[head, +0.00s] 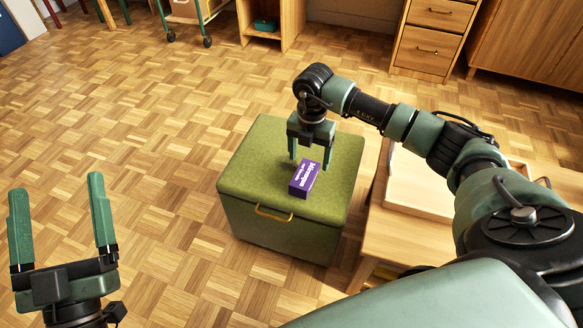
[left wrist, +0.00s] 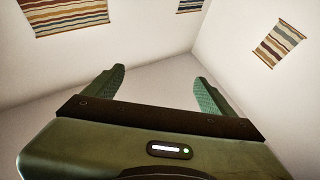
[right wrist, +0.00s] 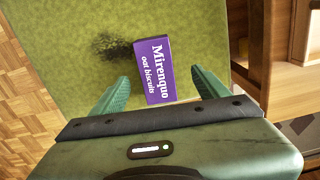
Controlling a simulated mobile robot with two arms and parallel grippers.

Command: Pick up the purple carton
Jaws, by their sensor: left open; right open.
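The purple carton (head: 304,179) lies on top of a green ottoman (head: 250,165), with white lettering on its upper face. My right gripper (head: 310,160) is above the ottoman, pointing down, with its fingers open close to the carton. In the right wrist view the carton (right wrist: 154,70) lies ahead of and partly between the open fingertips (right wrist: 160,88); I cannot tell whether they touch it. My left gripper (head: 57,215) is open and empty at the lower left, away from the ottoman.
A wooden table with a pale tray (head: 415,188) stands right of the ottoman, partly behind my right arm. Wooden drawers (head: 430,40) and an open shelf unit (head: 292,22) stand at the back. The parquet floor (head: 130,130) left of the ottoman is clear.

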